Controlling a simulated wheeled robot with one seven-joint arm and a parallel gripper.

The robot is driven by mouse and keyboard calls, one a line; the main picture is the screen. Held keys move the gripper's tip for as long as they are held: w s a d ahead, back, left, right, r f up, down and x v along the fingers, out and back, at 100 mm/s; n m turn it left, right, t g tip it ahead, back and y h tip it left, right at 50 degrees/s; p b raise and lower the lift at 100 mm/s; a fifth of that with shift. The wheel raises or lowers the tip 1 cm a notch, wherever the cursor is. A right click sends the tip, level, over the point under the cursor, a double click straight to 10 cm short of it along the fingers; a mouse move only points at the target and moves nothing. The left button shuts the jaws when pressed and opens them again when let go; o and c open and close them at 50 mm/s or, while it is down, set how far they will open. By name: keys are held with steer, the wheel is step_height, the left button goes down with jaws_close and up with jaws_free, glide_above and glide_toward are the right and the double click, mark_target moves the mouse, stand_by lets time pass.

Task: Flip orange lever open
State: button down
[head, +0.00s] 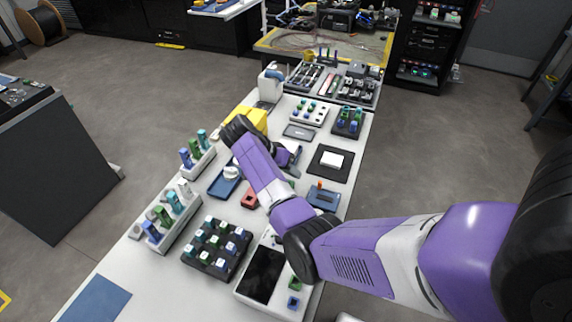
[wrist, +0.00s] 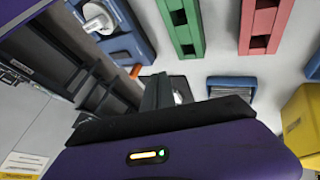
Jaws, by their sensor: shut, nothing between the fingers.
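A small orange lever (head: 319,185) stands on a blue device (head: 323,198) on the right side of the white table in the head view. In the wrist view a small orange piece (wrist: 136,70) shows beside a blue body (wrist: 128,45) with a white round part; it looks like the same lever. My gripper (wrist: 160,92) is shut and empty, with its dark fingers a little to the right of the orange piece and apart from it in the picture. In the head view my purple arm largely hides the gripper. The lever's exact angle is too small to tell.
Red (wrist: 262,25) and green (wrist: 182,25) bars and a yellow block (wrist: 303,125) show in the wrist view. In the head view, a black mat (head: 321,168) with a white block lies behind the blue device. A black rack (head: 190,260) of small blocks stands at the front.

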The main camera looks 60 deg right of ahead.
mark_target(320, 185)
steer(key=x, duration=0.1)
steer(key=p+x, duration=0.1)
steer(key=x, duration=0.1)
steer(key=shift+s+r, duration=0.2)
steer(key=shift+s, duration=0.1)
steer(key=shift+s+p, duration=0.55)
steer(key=shift+s, duration=0.6)
steer(key=shift+s+d+f, duration=0.1)
steer(key=shift+s, duration=0.4)
